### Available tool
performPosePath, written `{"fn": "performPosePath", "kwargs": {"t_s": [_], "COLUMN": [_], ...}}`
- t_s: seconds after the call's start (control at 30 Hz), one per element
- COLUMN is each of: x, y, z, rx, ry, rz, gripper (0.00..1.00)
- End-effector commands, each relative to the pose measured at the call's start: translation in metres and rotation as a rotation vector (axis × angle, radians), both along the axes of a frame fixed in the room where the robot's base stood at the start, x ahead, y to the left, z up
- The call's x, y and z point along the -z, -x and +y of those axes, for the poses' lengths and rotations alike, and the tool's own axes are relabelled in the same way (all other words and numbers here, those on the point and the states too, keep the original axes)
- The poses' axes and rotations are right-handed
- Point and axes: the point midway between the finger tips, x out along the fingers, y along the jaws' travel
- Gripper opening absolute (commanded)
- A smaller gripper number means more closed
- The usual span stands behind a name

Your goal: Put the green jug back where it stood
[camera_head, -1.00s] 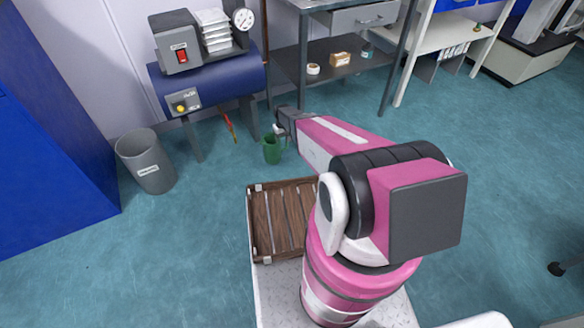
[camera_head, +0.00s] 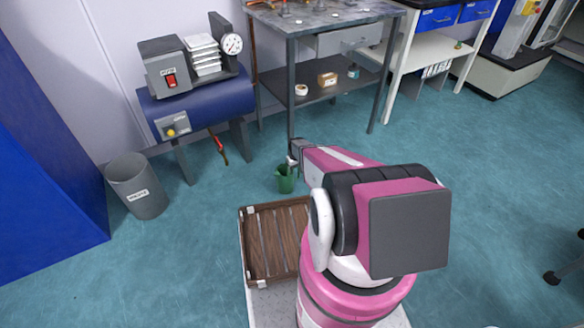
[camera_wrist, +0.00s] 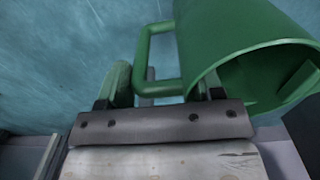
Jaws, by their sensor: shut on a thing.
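In the head view my gripper (camera_head: 291,162) is small and lies at the jug's upper edge. The jug appears held above the blue-green floor, but its height cannot be told.
A grey bin (camera_head: 138,187) stands at the left beside a blue cabinet (camera_head: 40,140). A blue machine (camera_head: 200,105) with a switch box stands by the wall. The grey workbench (camera_head: 320,85) holds small items on its lower shelf. A slatted wooden tray (camera_head: 275,240) is nearby.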

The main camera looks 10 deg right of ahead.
Motion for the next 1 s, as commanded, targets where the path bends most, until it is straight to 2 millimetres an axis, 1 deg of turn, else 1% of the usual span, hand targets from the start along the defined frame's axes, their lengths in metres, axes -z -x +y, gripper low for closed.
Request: {"fn": "performPosePath", "kwargs": {"t_s": [0.13, 0.4, 0.8, 0.83, 0.87, 0.9, 1.0], "x": [0.007, 0.036, 0.040, 0.042, 0.042, 0.042, 0.041], "y": [0.000, -0.001, 0.000, 0.000, 0.000, 0.000, 0.000], "z": [0.000, 0.000, 0.000, 0.000, 0.000, 0.000, 0.000], "rx": [0.001, 0.001, 0.001, 0.000, 0.001, 0.001, 0.001], "ry": [-0.001, -0.001, -0.001, 0.000, 0.000, 0.000, 0.000], "rz": [0.000, -0.001, 0.000, 0.000, 0.000, 0.000, 0.000], "gripper": [0.00, 0.00, 0.00, 0.64, 0.73, 0.86, 0.86]}}
